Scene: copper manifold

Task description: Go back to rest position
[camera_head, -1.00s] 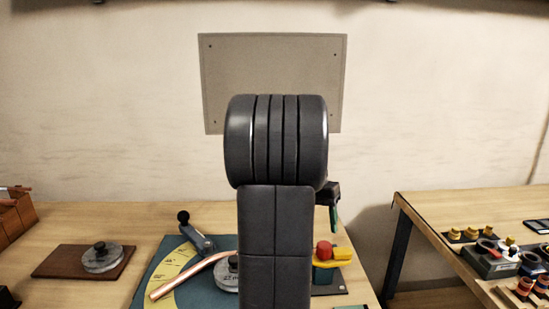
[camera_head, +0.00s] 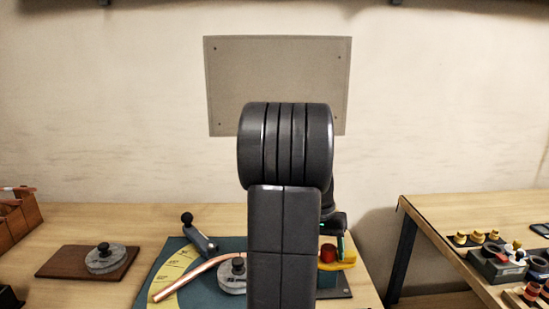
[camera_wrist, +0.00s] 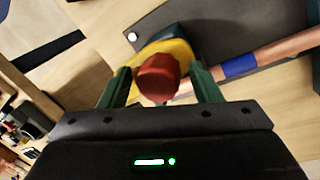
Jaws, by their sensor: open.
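My gripper (camera_wrist: 160,88) is open in the wrist view, with its two green fingers spread on either side of a red knob. The red knob (camera_wrist: 158,78) sits on a yellow part (camera_wrist: 172,50); I cannot tell how far below the fingers it is. A copper pipe (camera_wrist: 285,48) with a blue band runs to the right of the knob over a dark plate. In the head view my arm hides most of the gripper. The red knob (camera_head: 328,252) shows right of my arm, and the copper pipe (camera_head: 188,278) lies across the bending board (camera_head: 160,297).
A grey disc (camera_head: 105,260) with a black knob stands on a brown board (camera_head: 58,264) at the left. A black-knobbed lever (camera_head: 200,238) stands on the bending board. A second table (camera_head: 425,207) at the right carries several small parts, with a gap between the tables.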

